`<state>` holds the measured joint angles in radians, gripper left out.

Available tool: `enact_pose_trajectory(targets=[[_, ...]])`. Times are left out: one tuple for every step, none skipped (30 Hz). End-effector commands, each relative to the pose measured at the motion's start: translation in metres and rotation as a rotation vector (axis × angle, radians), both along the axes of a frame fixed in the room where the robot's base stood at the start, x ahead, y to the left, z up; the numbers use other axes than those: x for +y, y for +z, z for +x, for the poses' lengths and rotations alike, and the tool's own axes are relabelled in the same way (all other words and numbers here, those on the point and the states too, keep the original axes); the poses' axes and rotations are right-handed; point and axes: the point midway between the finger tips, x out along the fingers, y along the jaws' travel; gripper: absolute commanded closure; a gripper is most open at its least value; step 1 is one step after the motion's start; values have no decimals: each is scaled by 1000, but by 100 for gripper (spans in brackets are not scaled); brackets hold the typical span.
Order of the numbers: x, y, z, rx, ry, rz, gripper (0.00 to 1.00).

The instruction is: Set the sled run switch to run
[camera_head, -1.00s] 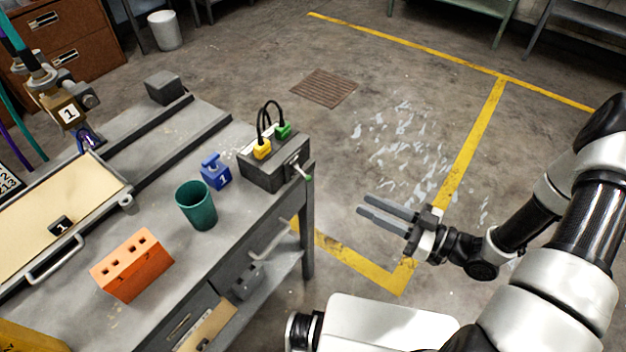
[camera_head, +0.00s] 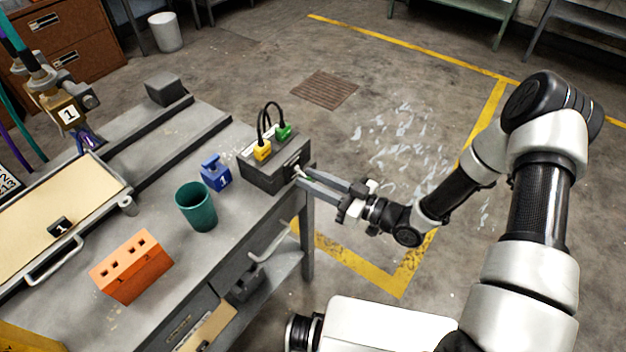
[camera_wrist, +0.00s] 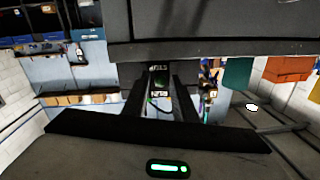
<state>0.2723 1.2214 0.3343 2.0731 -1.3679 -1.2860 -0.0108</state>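The grey switch box (camera_head: 268,178) stands at the right corner of the workbench, with a yellow and a green plug on top joined by black cables. A small switch lever (camera_head: 299,170) sticks out of its right face; my fingertips partly cover it, and its setting cannot be read. My gripper (camera_head: 306,181) is at that face, its two fingers pointing left at the lever. In the wrist view the fingers (camera_wrist: 160,88) stand apart with a gap between them. A dark labelled part with a green glint shows in the gap. Whether the fingers touch the lever cannot be told.
A blue block marked 1 (camera_head: 215,172), a teal cup (camera_head: 197,209) and an orange block with holes (camera_head: 131,267) stand on the bench (camera_head: 233,228) left of the box. A bent handle (camera_head: 272,243) juts from the bench front below my gripper. The floor to the right is open.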

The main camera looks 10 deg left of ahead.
Motion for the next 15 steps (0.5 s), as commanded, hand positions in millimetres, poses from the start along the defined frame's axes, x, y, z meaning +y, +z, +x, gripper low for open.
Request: enact_pose_trajectory(targets=[[1,0,0,0,0,0,75],[1,0,0,0,0,0,75],[0,0,0,0,0,0,75],[0,0,0,0,0,0,75],[0,0,0,0,0,0,75],[0,0,0,0,0,0,75],[0,0,0,0,0,0,78],[0,0,0,0,0,0,83],[0,0,0,0,0,0,90],[0,0,0,0,0,0,95],[0,0,0,0,0,0,100],[0,0,0,0,0,0,100],[0,0,0,0,0,0,100],[0,0,0,0,0,0,100],[0,0,0,0,0,-1,100]])
